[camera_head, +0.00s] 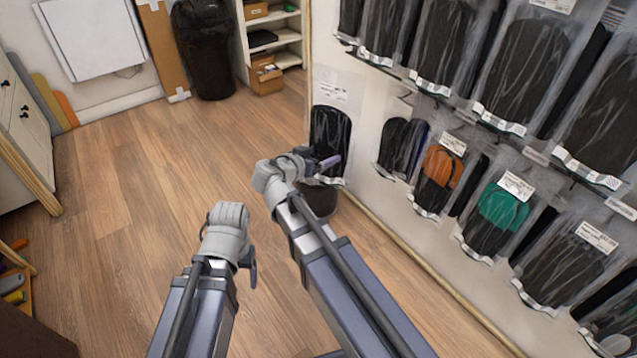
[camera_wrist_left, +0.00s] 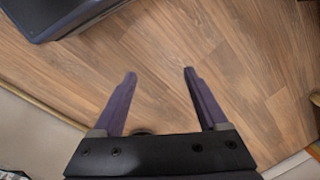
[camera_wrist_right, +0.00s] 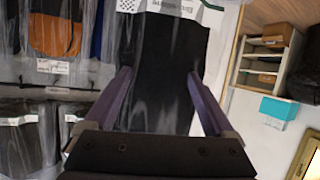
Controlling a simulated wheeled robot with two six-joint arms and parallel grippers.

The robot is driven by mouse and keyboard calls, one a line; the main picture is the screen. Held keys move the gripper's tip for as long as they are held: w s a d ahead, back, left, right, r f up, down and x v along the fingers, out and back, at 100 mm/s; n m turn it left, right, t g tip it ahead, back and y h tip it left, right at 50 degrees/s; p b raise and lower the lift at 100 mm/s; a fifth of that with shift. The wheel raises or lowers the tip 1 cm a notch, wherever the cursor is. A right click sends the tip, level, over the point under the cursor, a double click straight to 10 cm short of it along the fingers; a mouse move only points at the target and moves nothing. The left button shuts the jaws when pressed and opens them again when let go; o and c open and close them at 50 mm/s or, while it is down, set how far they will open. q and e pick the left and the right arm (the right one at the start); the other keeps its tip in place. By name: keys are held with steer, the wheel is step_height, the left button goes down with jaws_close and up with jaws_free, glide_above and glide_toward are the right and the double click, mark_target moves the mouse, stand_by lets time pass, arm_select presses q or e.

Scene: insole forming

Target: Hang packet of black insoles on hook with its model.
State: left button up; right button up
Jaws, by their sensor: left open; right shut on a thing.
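A clear packet of black insoles (camera_head: 330,128) with a white label at its top hangs upright, held by my right gripper (camera_head: 328,162). In the right wrist view the same packet (camera_wrist_right: 158,45) lies between the two purple fingers of my right gripper (camera_wrist_right: 158,78), which is shut on it. The packet is to the left of the wall display, apart from the hanging packets (camera_head: 398,145) as far as I can tell. Hooks and their model tags are mostly hidden or too small to read. My left gripper (camera_wrist_left: 159,76) is open and empty above the floor.
The wall display holds several packets, including orange (camera_head: 443,166) and green (camera_head: 503,208) ones in the lower row and black ones (camera_head: 525,70) above. A black bin (camera_head: 204,50) and a shelf (camera_head: 285,38) stand at the back. The wooden floor (camera_head: 130,160) at left is clear.

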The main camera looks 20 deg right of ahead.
mark_target(326, 185)
arm_select(q)
steer(key=o, duration=0.3)
step_height(326, 185, down, 12)
steer(key=b, duration=1.1)
steer(key=shift+d, duration=0.1)
arm_select(e)
steer(key=shift+m+g+h, duration=0.4)
steer(key=shift+m+g, duration=0.1)
steer(key=shift+m, duration=0.1)
steer(key=f, duration=0.4)
steer(key=d+f, duration=0.1)
steer(key=f, duration=0.7)
steer(key=shift+w+d, duration=0.15)
steer(key=shift+d, duration=0.25)
steer(key=shift+d+f+b, duration=0.15)
steer(key=shift+f+b, duration=0.15)
steer(key=shift+b, duration=0.15)
arm_select(q)
steer(key=shift+o, duration=0.2)
steer(key=shift+f, duration=0.3)
arm_select(e)
steer(key=shift+r, duration=0.1)
arm_select(q)
steer(key=shift+d, duration=0.1)
